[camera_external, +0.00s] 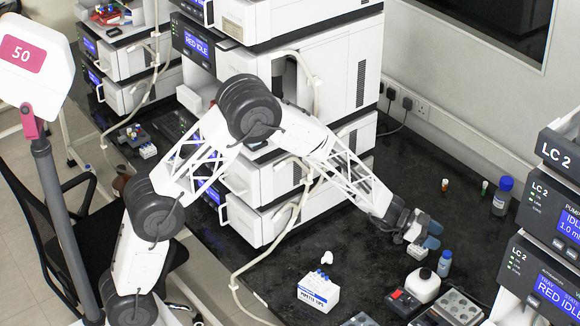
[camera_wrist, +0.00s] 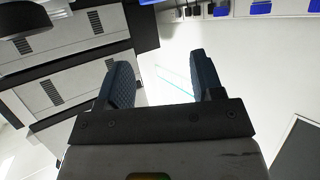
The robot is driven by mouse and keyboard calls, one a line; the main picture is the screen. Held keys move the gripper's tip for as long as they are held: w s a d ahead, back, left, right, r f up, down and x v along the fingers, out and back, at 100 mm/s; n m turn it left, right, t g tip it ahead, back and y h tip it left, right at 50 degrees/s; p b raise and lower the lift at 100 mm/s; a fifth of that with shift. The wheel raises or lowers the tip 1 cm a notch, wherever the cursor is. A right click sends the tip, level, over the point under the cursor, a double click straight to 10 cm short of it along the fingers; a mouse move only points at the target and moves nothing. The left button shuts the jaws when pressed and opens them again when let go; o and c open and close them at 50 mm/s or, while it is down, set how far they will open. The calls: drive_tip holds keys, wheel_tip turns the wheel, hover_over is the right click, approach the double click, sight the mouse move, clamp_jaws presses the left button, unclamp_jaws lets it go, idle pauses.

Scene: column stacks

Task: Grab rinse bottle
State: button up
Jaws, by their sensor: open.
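My gripper (camera_external: 430,236) is above the dark bench in the external view. Its two dark padded fingers stand apart with nothing between them in the wrist view (camera_wrist: 158,75). The labels are too small to tell which is the rinse bottle. No bottle shows in the wrist view.
A pipette-tip box (camera_external: 318,292) stands front centre. A red-and-dark device (camera_external: 403,301) and a tray (camera_external: 458,307) lie near the white bottle. Instrument stacks (camera_external: 300,125) flank the bench, with LC 2 units (camera_external: 548,215) at right. Two small vials (camera_external: 484,187) stand at the back.

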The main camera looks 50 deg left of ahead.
sight(444, 253)
wheel_tip(444, 253, down, 4)
drive_tip(key=shift+r, duration=0.1)
idle(0.4)
drive_tip(key=shift+x, duration=1.3)
drive_tip(key=shift+f+x, duration=0.2)
drive_tip(key=shift+x, duration=2.4)
drive_tip(key=shift+a, duration=0.1)
drive_tip(key=shift+c, duration=0.2)
drive_tip(key=c, duration=1)
drive_tip(key=shift+f, duration=0.1)
